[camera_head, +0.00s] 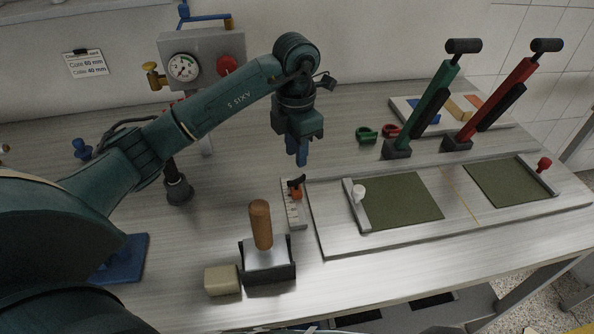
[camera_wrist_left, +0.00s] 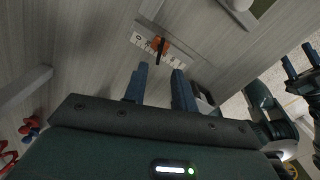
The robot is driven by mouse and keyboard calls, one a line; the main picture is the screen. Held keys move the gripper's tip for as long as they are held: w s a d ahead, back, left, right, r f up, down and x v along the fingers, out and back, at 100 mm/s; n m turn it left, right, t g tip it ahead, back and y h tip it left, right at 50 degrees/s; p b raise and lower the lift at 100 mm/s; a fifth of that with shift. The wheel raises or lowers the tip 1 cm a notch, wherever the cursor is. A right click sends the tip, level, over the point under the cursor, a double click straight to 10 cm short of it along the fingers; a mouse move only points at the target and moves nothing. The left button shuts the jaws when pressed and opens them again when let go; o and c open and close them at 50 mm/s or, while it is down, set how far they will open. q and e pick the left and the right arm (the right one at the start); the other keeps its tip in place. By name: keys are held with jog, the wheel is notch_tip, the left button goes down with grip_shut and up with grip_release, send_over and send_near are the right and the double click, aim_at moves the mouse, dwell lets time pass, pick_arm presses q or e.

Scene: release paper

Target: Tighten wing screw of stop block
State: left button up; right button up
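The stop block (camera_head: 296,193) is a small orange-red piece on a pale ruler strip (camera_head: 290,212) left of the metal plate. Its black wing screw (camera_head: 297,181) sits on top. In the left wrist view the orange block (camera_wrist_left: 162,44) and the dark wing screw (camera_wrist_left: 158,46) show just beyond my fingertips. My left gripper (camera_head: 302,161) points down above and behind the block, apart from it. Its two blue fingers (camera_wrist_left: 160,71) are parted with nothing between them. My right gripper (camera_wrist_left: 299,60) shows at the right edge of the left wrist view, fingers parted; the head view does not show it.
A wooden-handled tool (camera_head: 260,225) in a dark holder and a beige block (camera_head: 222,281) stand in front. The plate (camera_head: 330,243) carries two green pads. Green (camera_head: 430,105) and red (camera_head: 497,95) levers stand behind it. A gauge box (camera_head: 202,45) is at the back.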

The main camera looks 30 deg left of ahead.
aim_at(296, 181)
pick_arm(q)
notch_tip(296, 181, down, 6)
jog(key=shift+p, duration=0.35)
jog(key=shift+f, duration=0.6)
jog(key=shift+c, duration=0.5)
grip_shut()
